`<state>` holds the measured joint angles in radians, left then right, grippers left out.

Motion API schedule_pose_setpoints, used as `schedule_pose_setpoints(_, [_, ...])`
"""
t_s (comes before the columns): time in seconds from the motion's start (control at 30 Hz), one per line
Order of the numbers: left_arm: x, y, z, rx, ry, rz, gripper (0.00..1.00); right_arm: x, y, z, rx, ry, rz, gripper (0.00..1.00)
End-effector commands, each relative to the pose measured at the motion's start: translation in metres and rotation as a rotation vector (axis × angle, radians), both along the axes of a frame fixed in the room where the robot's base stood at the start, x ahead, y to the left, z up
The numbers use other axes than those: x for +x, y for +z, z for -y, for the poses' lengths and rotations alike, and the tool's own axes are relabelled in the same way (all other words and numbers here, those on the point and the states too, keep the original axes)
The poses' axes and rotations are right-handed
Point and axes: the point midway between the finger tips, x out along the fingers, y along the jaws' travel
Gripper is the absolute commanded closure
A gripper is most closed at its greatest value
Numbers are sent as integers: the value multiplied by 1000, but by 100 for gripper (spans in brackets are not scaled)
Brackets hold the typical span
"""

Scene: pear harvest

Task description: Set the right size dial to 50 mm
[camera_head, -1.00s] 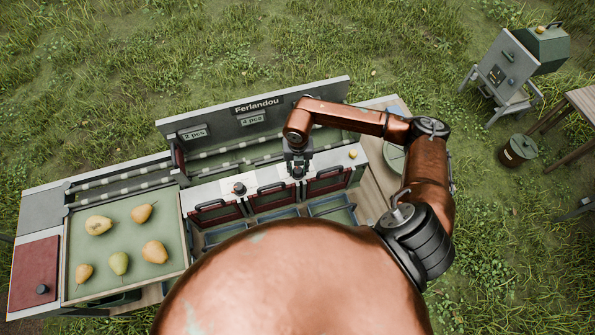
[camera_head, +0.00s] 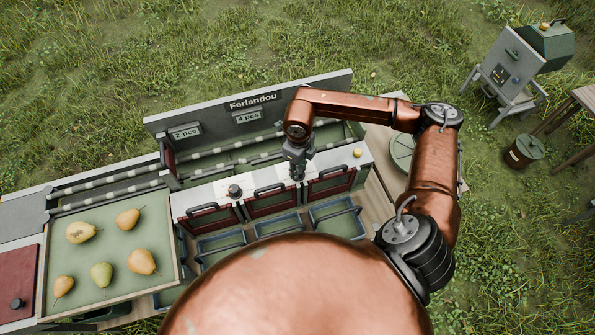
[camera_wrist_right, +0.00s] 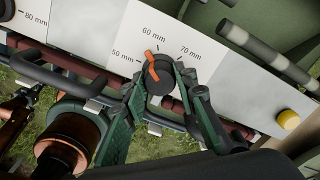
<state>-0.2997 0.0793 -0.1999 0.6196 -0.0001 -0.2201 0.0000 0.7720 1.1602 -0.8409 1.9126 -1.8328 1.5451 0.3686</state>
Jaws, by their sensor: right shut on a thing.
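The right size dial (camera_wrist_right: 160,76) is a dark round knob with an orange pointer on a pale panel, in the right wrist view. Its pointer is turned up and left, between the 50 mm and 60 mm labels; the 70 mm label is to the right. My right gripper (camera_wrist_right: 161,80) has its green fingers on either side of the knob, shut on it. In the head view my right gripper (camera_head: 297,173) is over the panel of the sorting machine and hides the dial. My left gripper is not in view.
The other dial (camera_head: 235,190) is left on the same panel. A yellow knob (camera_wrist_right: 289,119) is to the right. Red flaps with black handles and blue-rimmed bins are below. A tray (camera_head: 108,290) with several pears lies at the left.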

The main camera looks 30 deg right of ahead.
Motion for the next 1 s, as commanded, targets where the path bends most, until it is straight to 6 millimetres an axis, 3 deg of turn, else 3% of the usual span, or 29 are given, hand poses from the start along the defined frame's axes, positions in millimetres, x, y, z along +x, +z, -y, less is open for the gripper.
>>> schedule_pose_setpoints(0.5, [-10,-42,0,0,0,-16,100,1,-2,1,-1,439,2,98])
schedule_pose_setpoints(1.0, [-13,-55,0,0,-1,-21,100,1,1,1,0,612,3,98])
